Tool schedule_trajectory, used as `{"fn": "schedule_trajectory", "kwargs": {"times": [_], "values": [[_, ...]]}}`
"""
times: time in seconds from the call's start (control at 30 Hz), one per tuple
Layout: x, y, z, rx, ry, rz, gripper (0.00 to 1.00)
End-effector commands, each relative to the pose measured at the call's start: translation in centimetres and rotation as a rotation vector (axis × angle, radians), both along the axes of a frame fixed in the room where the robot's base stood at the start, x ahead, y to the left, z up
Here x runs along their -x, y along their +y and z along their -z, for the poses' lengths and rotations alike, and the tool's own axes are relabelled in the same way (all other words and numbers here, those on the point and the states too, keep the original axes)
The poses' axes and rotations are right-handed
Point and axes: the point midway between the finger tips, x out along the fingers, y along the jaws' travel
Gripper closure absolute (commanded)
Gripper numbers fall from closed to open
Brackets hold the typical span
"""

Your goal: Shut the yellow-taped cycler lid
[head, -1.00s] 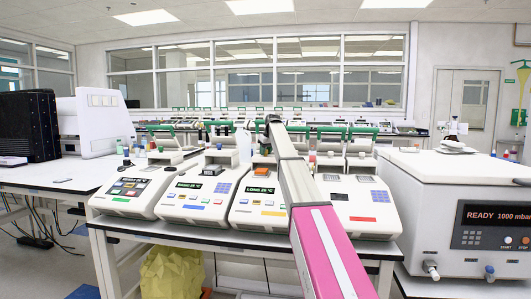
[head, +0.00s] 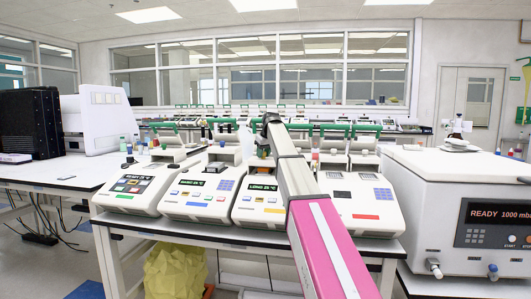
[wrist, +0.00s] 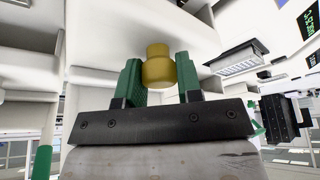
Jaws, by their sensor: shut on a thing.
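In the wrist view, my gripper (wrist: 159,76) has its two green fingers on either side of a yellow, knob-like piece (wrist: 157,50), and is shut on it. In the head view, my pink and grey arm reaches to the back of the cycler row, and its end (head: 269,122) is by the raised lid part of the cycler with the "LONG 25 °C" display (head: 262,188). My fingertips and the yellow piece are too small or hidden to make out there. The lids at the back of the row look raised, with green bars.
Other white cyclers stand close on both sides, one on the left (head: 135,190) and one on the right (head: 365,205). A large white instrument reading "READY 1000 mbar" (head: 465,205) stands at the right. A black box (head: 30,125) is at the far left. A yellow bag (head: 175,272) is under the bench.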

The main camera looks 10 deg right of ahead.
Motion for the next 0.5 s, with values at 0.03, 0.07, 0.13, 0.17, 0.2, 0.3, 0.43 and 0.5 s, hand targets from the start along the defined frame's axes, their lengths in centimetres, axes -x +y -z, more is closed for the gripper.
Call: {"fn": "schedule_trajectory", "kwargs": {"times": [0.03, 0.07, 0.13, 0.17, 0.2, 0.3, 0.43, 0.5], "values": [[0.74, 0.17, 0.07, -0.001, 0.0, 0.0, 1.0], [0.89, 0.22, 0.06, -0.001, 0.0, 0.0, 1.0], [1.06, 0.3, 0.04, 0.0, 0.001, 0.0, 1.0], [1.09, 0.32, 0.04, 0.0, 0.001, 0.0, 1.0], [1.1, 0.33, 0.03, 0.0, 0.002, 0.0, 1.0], [1.14, 0.34, 0.03, 0.0, 0.004, -0.001, 1.0], [1.23, 0.36, 0.06, 0.0, 0.006, -0.001, 0.61], [1.22, 0.36, 0.07, 0.0, 0.006, -0.001, 0.42]]}}
